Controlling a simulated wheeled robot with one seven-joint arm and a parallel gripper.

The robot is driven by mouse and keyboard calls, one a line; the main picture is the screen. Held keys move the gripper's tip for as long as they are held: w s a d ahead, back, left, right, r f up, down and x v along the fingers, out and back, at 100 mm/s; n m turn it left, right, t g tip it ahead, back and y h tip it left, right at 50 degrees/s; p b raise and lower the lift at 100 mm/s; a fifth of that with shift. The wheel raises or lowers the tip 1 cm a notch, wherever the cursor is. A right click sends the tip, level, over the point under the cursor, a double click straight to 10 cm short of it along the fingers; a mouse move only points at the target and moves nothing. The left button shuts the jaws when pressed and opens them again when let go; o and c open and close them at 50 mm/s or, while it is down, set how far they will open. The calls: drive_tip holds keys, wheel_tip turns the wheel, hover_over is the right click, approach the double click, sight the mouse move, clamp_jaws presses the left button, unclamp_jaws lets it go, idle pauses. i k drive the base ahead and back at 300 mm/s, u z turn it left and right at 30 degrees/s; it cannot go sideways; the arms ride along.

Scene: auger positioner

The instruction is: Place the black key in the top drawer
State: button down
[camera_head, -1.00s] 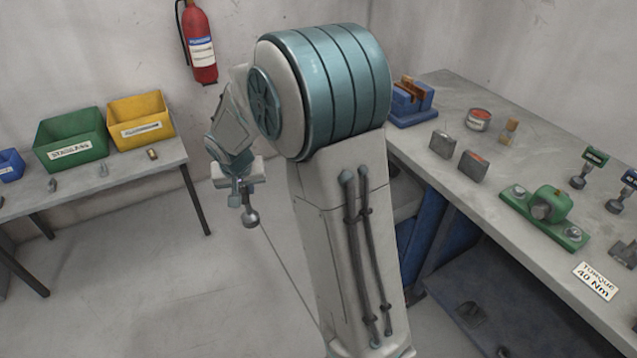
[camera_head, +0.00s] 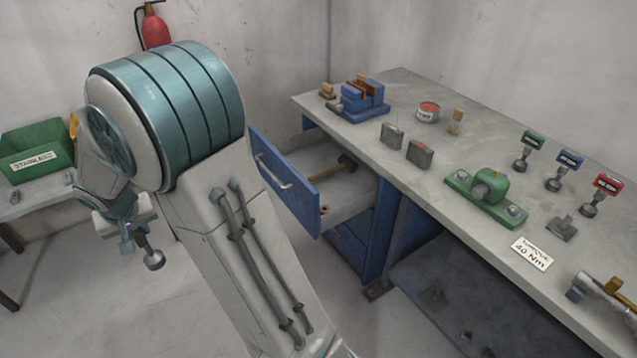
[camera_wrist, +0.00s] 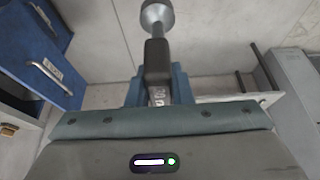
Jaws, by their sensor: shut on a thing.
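The black key (camera_wrist: 157,58), a dark block with a stem and a round grey knob, is held between the fingers of my gripper (camera_wrist: 158,85). In the head view my gripper (camera_head: 136,232) is at the left, below my arm, with the key's round knob (camera_head: 154,260) hanging beneath it. The top drawer (camera_head: 284,187) of the blue bench stands pulled out, to the right of my gripper and apart from it. Its blue front has a light handle. My arm hides part of its near-left side. A blue drawer front (camera_wrist: 42,62) shows at the left in the wrist view.
A hammer (camera_head: 346,163) and a small orange-brown piece (camera_head: 324,209) lie in the drawer, with bare floor between them. The bench top (camera_head: 400,185) holds a blue vise (camera_head: 362,97), a green fixture (camera_head: 487,197) and several tagged keys. A green bin (camera_head: 36,152) stands at left.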

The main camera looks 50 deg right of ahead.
sight(321, 201)
drive_tip(key=u, duration=0.05)
drive_tip(key=k, duration=1.2)
drive_tip(key=z, duration=1.2)
drive_tip(key=i, duration=1.65)
drive_tip(key=u, duration=0.05)
